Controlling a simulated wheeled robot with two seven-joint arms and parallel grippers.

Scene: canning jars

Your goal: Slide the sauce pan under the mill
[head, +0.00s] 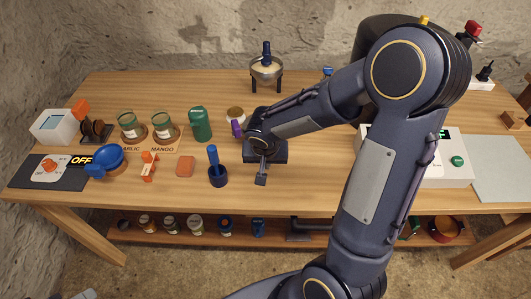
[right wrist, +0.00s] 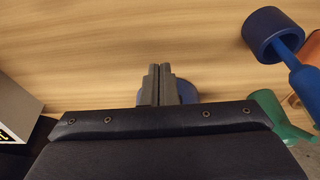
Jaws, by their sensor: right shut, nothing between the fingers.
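The mill (head: 266,71), a metal bowl on dark legs with a blue crank on top, stands at the back middle of the table. A small round tan-topped vessel with a purple handle (head: 236,129), which looks like the sauce pan, sits left of my right gripper (head: 261,180); my gripper and wrist partly cover that area. The right gripper is low over the table, front of the mill, its fingers closed and empty. They also show together in the right wrist view (right wrist: 160,72), with a blue round thing partly hidden behind them. My left gripper is out of view.
A blue holder (head: 217,178) with an upright blue handle stands left of the gripper. A green jar (head: 200,124) and labelled jars stand farther left. A blue rounded vessel (head: 107,159) is near the OFF sign. White equipment (head: 450,165) stands right, behind my arm.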

